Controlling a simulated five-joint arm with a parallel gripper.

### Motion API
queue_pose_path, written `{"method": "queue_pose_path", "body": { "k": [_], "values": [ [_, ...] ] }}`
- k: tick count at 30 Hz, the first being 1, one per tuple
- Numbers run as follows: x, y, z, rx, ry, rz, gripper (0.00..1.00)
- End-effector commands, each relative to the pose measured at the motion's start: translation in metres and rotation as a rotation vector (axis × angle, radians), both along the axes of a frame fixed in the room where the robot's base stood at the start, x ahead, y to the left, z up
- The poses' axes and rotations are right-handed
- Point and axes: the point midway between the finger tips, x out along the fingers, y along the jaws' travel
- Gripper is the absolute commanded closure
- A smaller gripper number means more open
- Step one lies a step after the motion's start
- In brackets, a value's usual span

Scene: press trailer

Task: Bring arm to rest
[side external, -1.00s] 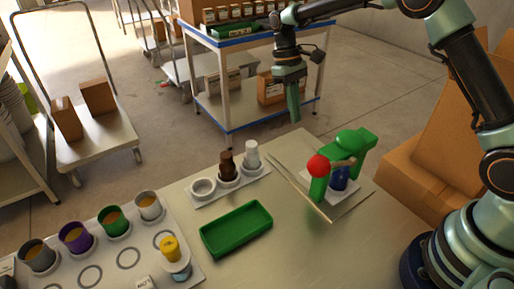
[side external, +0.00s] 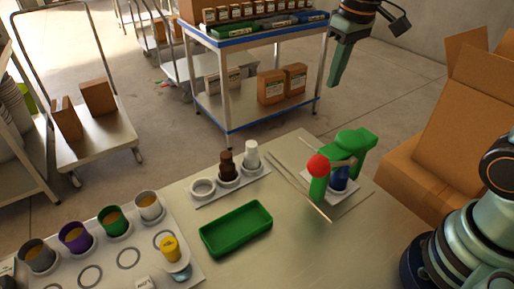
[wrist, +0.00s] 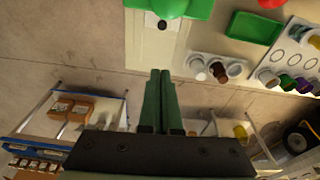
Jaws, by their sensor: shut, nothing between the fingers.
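My gripper (side external: 334,80) hangs high at the upper right in the side external view, above and beyond the far edge of the table. Its green fingers (wrist: 160,88) are together and empty in the wrist view. Most of my arm is outside the side view's top edge. The green press (side external: 352,146) with a red ball knob (side external: 318,165) stands on a plate at the table's right, and a blue item (side external: 339,178) sits in it. My gripper is clear of the press. The press also shows at the top of the wrist view (wrist: 172,8).
A green tray (side external: 237,229) lies mid-table. A holder (side external: 205,189) carries a brown and a white bottle. A white board (side external: 100,268) with several cups and a yellow-topped item is at the left. A blue-edged cart (side external: 228,108) with boxes stands behind; open cardboard boxes (side external: 440,150) are at the right.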

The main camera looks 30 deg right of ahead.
Motion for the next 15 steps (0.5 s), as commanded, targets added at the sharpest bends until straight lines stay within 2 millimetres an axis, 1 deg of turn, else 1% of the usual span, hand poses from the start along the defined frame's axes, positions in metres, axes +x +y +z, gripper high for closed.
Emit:
{"method": "queue_pose_path", "body": {
  "k": [1, 3, 9, 12, 15],
  "values": [
    [-0.011, -0.001, 0.004, 0.002, -0.039, -0.007, 1.00],
    [-0.023, -0.003, 0.007, 0.004, -0.087, -0.017, 1.00],
    [-0.057, -0.006, 0.005, 0.011, -0.219, -0.041, 1.00],
    [-0.069, -0.008, 0.000, 0.014, -0.271, -0.051, 1.00],
    [-0.077, -0.009, -0.004, 0.015, -0.308, -0.059, 1.00]
  ]
}}
